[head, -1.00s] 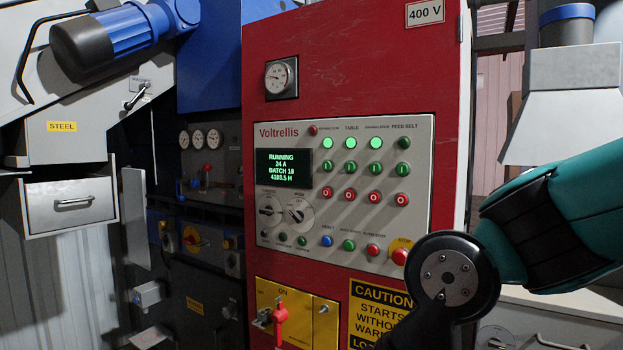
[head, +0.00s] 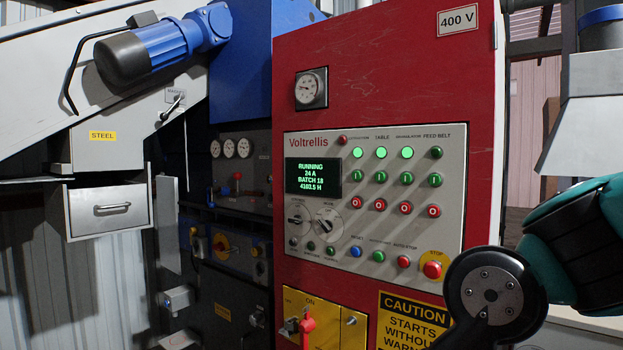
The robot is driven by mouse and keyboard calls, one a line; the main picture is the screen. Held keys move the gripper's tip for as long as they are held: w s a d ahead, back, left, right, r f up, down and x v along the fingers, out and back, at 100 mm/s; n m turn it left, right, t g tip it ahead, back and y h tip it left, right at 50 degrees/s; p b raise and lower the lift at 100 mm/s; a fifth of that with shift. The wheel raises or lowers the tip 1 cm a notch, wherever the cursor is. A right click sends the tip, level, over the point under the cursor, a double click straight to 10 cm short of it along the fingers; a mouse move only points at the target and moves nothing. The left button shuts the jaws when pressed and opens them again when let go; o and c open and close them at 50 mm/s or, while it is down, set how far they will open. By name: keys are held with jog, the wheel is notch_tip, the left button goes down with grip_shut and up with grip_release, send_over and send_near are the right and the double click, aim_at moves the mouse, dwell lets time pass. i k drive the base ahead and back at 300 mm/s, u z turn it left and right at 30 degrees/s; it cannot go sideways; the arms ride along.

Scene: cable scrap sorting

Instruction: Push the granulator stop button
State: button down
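The grey control panel (head: 470,150) marked Voltrellis is on the front of a red cabinet. Its GRANULATOR column is third from the left, with a lit green lamp (head: 407,152) on top and a green I button (head: 407,179) below it. Under these is the red O button (head: 405,208), the granulator stop, in a row of similar red O buttons. The display (head: 312,178) reads RUNNING, 24 A, BATCH 18. My arm shows at the lower right, its black round joint beside the panel's lower right corner. My gripper is not visible, and nothing covers the O button.
A larger red STOP button (head: 432,269) on yellow is at the panel's lower right, close to my arm in the picture. A red-handled switch (head: 306,325) sits on a yellow plate below. A grey machine with a STEEL drawer (head: 110,208) stands at left.

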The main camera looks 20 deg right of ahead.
aim_at(405, 208)
jog(key=u, duration=1.45)
jog(key=i, duration=1.05)
jog(key=z, duration=3.1)
